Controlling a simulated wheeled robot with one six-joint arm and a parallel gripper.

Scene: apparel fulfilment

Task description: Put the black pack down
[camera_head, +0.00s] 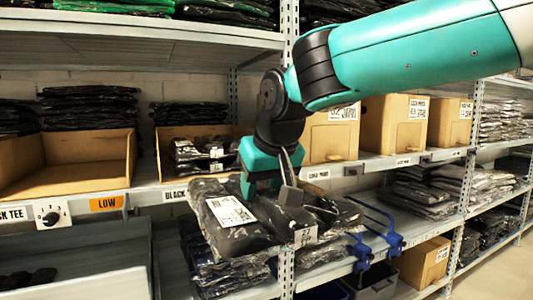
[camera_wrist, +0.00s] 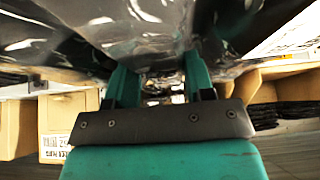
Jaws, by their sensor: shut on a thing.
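My gripper (camera_head: 278,185) is shut on a black pack (camera_head: 237,222) in clear plastic with a white label. In the head view it holds the pack in front of the middle shelf's edge. Below it, more plastic-wrapped black packs (camera_head: 215,277) lie in a stack; I cannot tell whether the held pack touches them. In the wrist view the pack (camera_wrist: 150,25) fills the top of the picture, above the teal fingers (camera_wrist: 155,85). The fingertips are partly hidden by the pack's plastic.
An open cardboard bin (camera_head: 65,182) stands on the shelf at left, and another bin (camera_head: 170,178) holding dark packs stands behind my gripper. Closed boxes (camera_head: 390,125) stand to the right. A metal upright (camera_head: 286,275) and blue clamps (camera_head: 390,240) are close to the held pack.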

